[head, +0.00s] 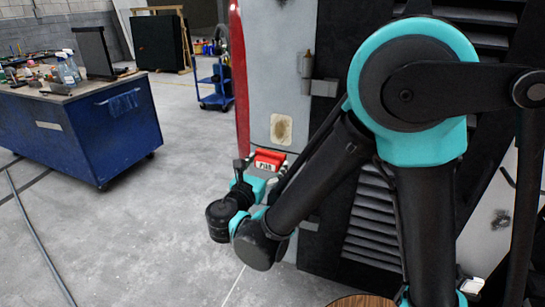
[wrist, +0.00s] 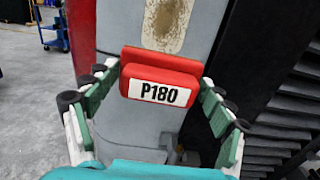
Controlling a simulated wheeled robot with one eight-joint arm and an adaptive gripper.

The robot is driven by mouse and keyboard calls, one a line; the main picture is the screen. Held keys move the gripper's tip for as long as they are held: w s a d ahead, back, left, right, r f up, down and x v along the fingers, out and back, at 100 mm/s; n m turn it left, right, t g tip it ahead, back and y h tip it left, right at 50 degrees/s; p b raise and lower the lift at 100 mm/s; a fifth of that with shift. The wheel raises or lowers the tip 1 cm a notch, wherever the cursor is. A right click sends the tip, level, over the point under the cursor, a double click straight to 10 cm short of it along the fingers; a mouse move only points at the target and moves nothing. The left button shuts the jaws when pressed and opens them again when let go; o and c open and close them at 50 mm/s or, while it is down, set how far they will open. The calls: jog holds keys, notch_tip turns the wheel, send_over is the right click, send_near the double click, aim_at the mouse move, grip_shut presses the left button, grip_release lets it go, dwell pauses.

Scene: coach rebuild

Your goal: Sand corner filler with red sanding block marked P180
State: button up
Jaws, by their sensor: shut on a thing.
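My gripper (wrist: 160,98) is shut on the red sanding block (wrist: 163,62), with one finger on each side of it. The block's white label reads P180 and faces the wrist camera. The block also shows in the head view (head: 269,157), held in front of the grey corner panel. The tan filler patch (head: 281,129) is on that panel, above and slightly right of the block. In the wrist view the filler (wrist: 164,24) is just beyond the block's upper edge, and its lower end is close to or behind the block. I cannot tell whether they touch.
A hinge or bracket (head: 320,87) sticks out right of the filler. Black louvred panels (head: 372,222) stand to the right. A blue workbench (head: 85,130) with bottles and tools is at the left. A blue trolley (head: 216,92) stands behind. The floor between is open.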

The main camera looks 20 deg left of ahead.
aim_at(282, 114)
jog(key=w, duration=0.6)
jog(key=shift+d, duration=0.25)
jog(key=shift+w+d, duration=0.1)
jog(key=shift+w, duration=0.9)
dwell(0.8)
jog(key=shift+r, duration=0.1)
jog(key=shift+s+r, duration=0.1)
jog(key=shift+r, duration=5.3)
jog(key=shift+w, duration=0.2)
notch_tip(282, 114, down, 11)
jog(key=shift+w, duration=0.1)
